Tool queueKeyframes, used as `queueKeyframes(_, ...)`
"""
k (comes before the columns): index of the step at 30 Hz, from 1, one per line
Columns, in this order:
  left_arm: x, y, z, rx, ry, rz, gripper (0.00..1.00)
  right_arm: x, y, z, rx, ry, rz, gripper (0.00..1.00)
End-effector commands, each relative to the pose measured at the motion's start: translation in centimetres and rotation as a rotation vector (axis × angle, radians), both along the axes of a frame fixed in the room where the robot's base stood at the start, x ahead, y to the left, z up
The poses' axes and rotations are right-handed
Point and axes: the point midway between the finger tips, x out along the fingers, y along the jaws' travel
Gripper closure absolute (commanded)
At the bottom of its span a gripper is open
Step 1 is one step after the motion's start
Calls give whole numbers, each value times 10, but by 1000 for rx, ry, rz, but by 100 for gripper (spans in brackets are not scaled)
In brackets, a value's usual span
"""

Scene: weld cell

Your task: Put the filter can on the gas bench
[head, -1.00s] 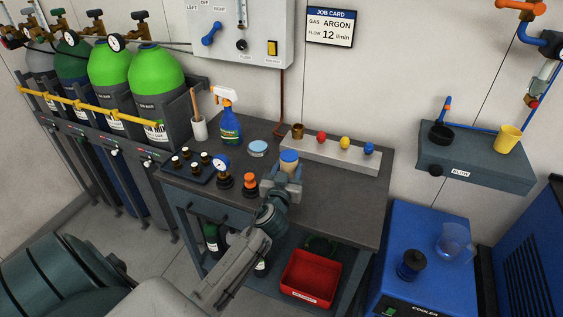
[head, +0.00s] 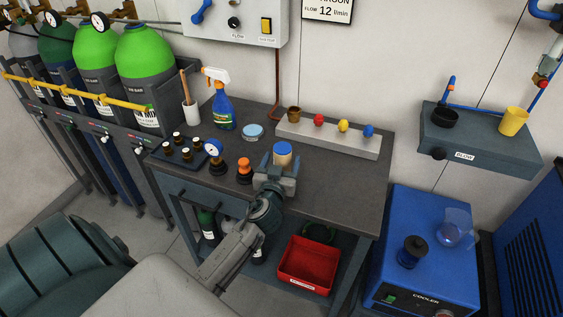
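The filter can, tan with a blue top (head: 283,150), is upright in my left gripper (head: 281,172) in the head view. The gripper is shut on it, with its jaws hiding the can's lower part. The can appears over the front middle of the gas bench (head: 333,187), a dark grey top on a blue-grey frame. I cannot tell whether its base touches the top. My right gripper is not in view.
Left of the can stand an orange-topped fitting (head: 244,168), a gauge (head: 216,155), a spray bottle (head: 223,110) and a light blue tin (head: 253,131). A rack with coloured knobs (head: 329,138) lies behind. The bench top to the right is clear.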

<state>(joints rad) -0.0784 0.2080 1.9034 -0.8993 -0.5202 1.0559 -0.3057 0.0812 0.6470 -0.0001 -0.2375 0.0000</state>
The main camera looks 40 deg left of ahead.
Motion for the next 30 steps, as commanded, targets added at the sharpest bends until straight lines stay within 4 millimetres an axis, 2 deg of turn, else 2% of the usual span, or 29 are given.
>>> queueKeyframes(11, -3, -1, 2, 0, 0, 0, 31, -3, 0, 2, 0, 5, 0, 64)
queueKeyframes(16, -32, -13, -3, -3, 1, -1, 31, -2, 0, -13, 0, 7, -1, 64)
queueKeyframes(24, -85, -35, -1, -3, 1, 0, 31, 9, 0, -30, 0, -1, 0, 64)
queueKeyframes(30, -107, -44, 1, 0, 1, 0, 31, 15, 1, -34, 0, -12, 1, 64)
